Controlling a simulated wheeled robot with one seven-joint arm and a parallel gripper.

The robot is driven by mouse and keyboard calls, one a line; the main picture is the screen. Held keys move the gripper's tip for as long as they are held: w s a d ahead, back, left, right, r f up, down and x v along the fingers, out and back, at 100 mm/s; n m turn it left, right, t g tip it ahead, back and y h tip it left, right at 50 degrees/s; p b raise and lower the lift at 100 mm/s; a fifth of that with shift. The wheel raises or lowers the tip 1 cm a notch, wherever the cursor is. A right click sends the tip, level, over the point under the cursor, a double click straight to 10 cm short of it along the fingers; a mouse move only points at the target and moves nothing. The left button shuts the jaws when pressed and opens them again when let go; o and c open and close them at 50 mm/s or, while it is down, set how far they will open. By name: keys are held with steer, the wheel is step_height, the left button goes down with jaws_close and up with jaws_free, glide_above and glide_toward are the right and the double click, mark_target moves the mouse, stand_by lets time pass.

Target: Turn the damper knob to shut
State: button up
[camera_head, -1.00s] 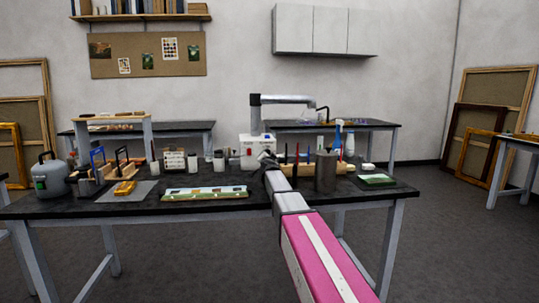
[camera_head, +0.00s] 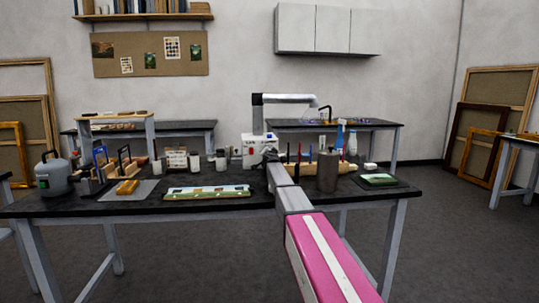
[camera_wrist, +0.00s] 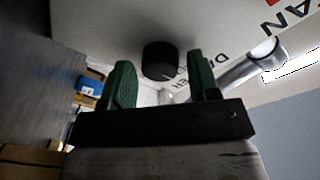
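The damper knob (camera_wrist: 160,61) is a round black knob on a white panel (camera_wrist: 110,25), with a small pale mark near its lower edge. Partly visible lettering beside it looks like "DAMPER". My gripper (camera_wrist: 162,82) has two green fingers, spread apart on either side of the knob in the picture; the gap looks empty. I cannot tell how far the fingertips are from the knob, and no touch is visible. In the head view the white box (camera_head: 252,146) stands on the dark table, and my gripper (camera_head: 269,150) is right in front of it. The knob is hidden there.
A grey metal cylinder (camera_head: 327,172) stands close to the right of my arm on the dark table (camera_head: 110,206). White jars (camera_head: 220,160) stand left of the box. A silver duct (camera_head: 285,98) rises behind the box.

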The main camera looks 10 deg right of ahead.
steer(key=c, duration=0.6)
steer(key=m, duration=0.6)
steer(key=m+g+y, duration=0.1)
steer(key=m, duration=0.5)
steer(key=shift+d+r, duration=0.1)
steer(key=shift+m, duration=0.3)
stand_by(0.4)
steer(key=o, duration=0.9)
